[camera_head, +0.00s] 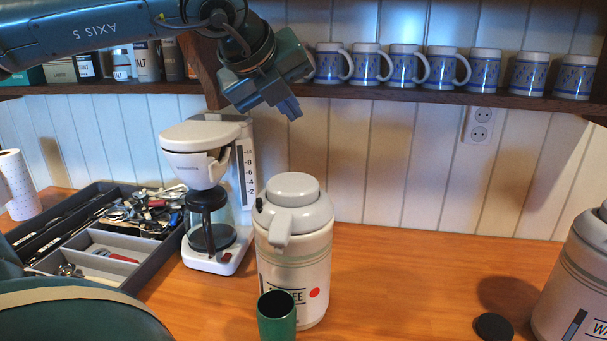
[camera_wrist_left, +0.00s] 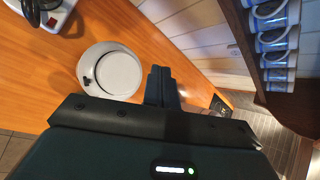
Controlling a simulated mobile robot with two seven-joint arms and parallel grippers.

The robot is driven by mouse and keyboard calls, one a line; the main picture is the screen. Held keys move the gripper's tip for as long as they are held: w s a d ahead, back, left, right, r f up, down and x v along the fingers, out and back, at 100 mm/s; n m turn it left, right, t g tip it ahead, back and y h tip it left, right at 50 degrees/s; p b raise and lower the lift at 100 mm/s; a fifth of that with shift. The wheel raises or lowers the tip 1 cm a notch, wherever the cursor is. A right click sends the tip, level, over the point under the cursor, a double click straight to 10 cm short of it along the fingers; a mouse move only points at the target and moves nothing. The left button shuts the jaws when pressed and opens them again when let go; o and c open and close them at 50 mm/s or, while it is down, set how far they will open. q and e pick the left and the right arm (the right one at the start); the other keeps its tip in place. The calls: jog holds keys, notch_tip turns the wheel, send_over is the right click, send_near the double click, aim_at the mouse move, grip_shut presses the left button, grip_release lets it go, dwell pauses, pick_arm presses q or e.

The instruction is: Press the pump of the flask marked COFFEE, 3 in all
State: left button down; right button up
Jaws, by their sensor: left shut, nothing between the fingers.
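The flask marked COFFEE (camera_head: 310,265) stands on the wooden counter, cream with a grey lid, a spout and a red dot. Its label is partly hidden; only its last letters show. The round grey pump top (camera_head: 293,188) stands raised above the lid. In the left wrist view the pump top (camera_wrist_left: 112,72) shows from above, to the left of my fingers. My left gripper (camera_head: 291,109) is shut and empty, in the air above the flask and apart from it. Its closed fingers also show in the left wrist view (camera_wrist_left: 160,76). My right gripper is in neither view.
A green cup (camera_head: 277,322) stands in front of the flask. A white coffee maker (camera_head: 190,137) and grey utensil tray (camera_head: 150,262) are to the left. A second flask (camera_head: 572,285) and a black disc (camera_head: 493,327) are at right. Mugs (camera_head: 406,66) line the shelf above.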

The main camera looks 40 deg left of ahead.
pick_arm(q)
jog(key=b, duration=0.5)
send_over(300, 177)
jog(key=s, duration=0.3)
jog(key=f, duration=0.7)
jog(key=shift+s+d+f, duration=0.2)
jog(key=shift+d+f, duration=0.05)
jog(key=shift+d, duration=0.05)
jog(key=shift+f+b, duration=0.35)
jog(key=shift+b, duration=0.2)
jog(key=shift+f+b, duration=0.3)
jog(key=shift+b, duration=0.1)
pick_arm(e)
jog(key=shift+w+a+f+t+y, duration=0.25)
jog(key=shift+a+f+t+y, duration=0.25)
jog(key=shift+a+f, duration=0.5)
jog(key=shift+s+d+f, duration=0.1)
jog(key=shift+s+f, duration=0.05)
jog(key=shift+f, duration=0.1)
pick_arm(q)
jog(key=shift+f+b, duration=0.4)
jog(key=shift+b, duration=0.35)
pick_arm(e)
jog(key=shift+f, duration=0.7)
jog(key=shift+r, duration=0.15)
